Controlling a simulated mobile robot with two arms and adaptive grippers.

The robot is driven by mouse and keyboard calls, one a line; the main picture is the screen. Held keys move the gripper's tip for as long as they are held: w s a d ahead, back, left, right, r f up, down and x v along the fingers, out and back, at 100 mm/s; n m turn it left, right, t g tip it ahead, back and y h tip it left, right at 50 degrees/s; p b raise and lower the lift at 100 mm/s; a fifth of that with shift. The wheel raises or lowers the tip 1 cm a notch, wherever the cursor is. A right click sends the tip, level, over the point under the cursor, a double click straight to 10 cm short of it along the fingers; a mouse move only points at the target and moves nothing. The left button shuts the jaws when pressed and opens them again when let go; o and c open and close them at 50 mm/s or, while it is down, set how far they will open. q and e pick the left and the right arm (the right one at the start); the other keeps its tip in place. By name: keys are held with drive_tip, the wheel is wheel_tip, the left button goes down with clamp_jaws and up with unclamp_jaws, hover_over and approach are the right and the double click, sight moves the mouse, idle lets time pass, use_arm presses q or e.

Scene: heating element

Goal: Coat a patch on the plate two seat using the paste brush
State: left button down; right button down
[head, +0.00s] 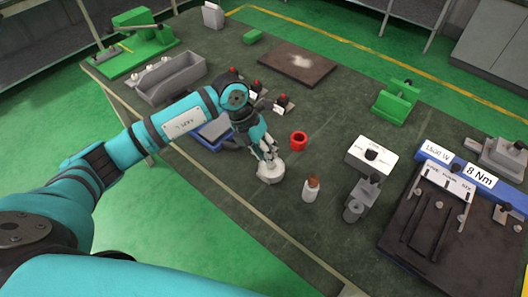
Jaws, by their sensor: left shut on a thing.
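My left gripper (268,153) is shut just above a white round pot (271,174) near the middle of the bench. What it holds is small and mostly hidden by the fingers; it appears to be the paste brush, at or in the top of the pot. A dark brown plate (318,70) with a pale smear on it lies at the back. A dark fixture plate (412,232) with slots and a label lies at the right. I cannot tell which is the plate two seat. My right gripper is out of view.
A red ring (298,141), a brown-capped bottle (311,190), a white box (370,156) and a grey clamp (361,199) stand right of the gripper. A grey bin (172,78) and green press (137,45) are at back left. A green stand (396,103) is farther right.

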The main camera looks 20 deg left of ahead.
use_arm(q)
drive_tip(key=shift+r+p, duration=2.15)
drive_tip(key=shift+r, duration=1.35)
drive_tip(key=shift+s+d+r+m+g, duration=0.1)
drive_tip(key=shift+s+d+m+g, duration=0.1)
drive_tip(key=shift+m, duration=0.35)
drive_tip(key=shift+s+d+r+m+g, duration=0.1)
drive_tip(key=shift+s+d+m, duration=0.05)
drive_tip(key=shift+m, duration=0.4)
drive_tip(key=s+a+r+m+y+b, duration=0.1)
drive_tip(key=s+m, duration=0.3)
drive_tip(key=m, duration=0.6)
drive_tip(key=s+r+m+y+b, duration=0.1)
drive_tip(key=s+m+y, duration=0.3)
drive_tip(key=m, duration=0.7)
drive_tip(key=s+a+r+m+g+y+b, duration=0.1)
drive_tip(key=s+m, duration=0.3)
drive_tip(key=m, duration=0.7)
drive_tip(key=shift+s+a+y+b, duration=0.15)
drive_tip(key=shift+a+y+b, duration=0.2)
drive_tip(key=shift+y+b, duration=0.4)
